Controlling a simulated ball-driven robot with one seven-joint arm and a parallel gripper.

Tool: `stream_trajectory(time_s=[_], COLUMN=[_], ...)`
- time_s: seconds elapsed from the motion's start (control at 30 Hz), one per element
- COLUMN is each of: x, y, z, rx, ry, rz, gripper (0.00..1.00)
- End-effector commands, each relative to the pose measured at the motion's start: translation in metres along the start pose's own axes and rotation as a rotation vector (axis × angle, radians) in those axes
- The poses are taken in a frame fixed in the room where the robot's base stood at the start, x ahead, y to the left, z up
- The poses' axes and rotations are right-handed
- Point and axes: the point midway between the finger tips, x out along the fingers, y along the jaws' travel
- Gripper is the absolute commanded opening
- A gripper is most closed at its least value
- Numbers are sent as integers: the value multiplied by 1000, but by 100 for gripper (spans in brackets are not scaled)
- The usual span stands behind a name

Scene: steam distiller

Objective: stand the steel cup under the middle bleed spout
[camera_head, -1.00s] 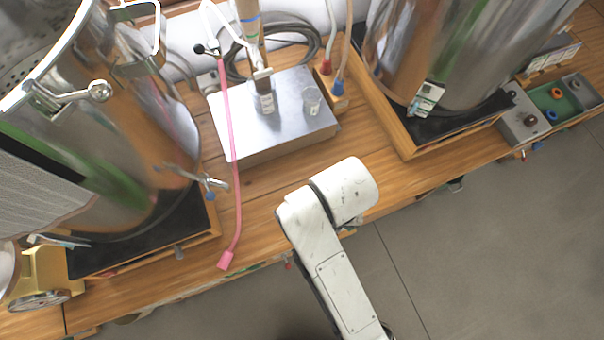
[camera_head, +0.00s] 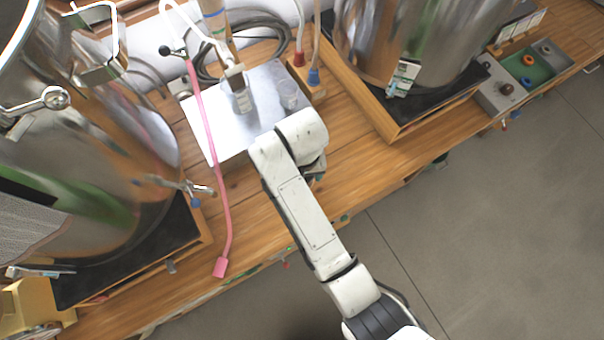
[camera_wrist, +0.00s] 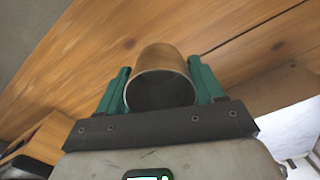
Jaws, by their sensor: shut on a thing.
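The steel cup (camera_wrist: 160,72) shows in the wrist view between the two green fingers of my gripper (camera_wrist: 159,68). Its open mouth faces the wrist camera, and the fingers are shut on its sides. Wooden bench surface fills much of the view behind it. In the head view my arm hides the gripper and the cup. The wrist of my arm is over the bench front, just before the steel plate box (camera_head: 220,140). I cannot pick out the middle bleed spout; small coloured fittings (camera_head: 288,250) show along the bench's front edge.
A large steel vessel with a tap (camera_head: 180,186) stands left, and another vessel (camera_head: 400,40) stands back right on a black-topped base. A pink hose (camera_head: 210,150) hangs left of my arm. Grey floor lies at right.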

Motion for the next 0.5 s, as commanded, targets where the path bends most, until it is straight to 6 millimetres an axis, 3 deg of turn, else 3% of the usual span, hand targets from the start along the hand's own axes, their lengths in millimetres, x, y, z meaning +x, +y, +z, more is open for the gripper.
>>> stream_trajectory(time_s=[0.23, 0.5], x=[13, 43], y=[0, 0], z=[-11, -11], rx=[0, -1], ry=[1, 1], rz=[0, -1], gripper=[36, 36])
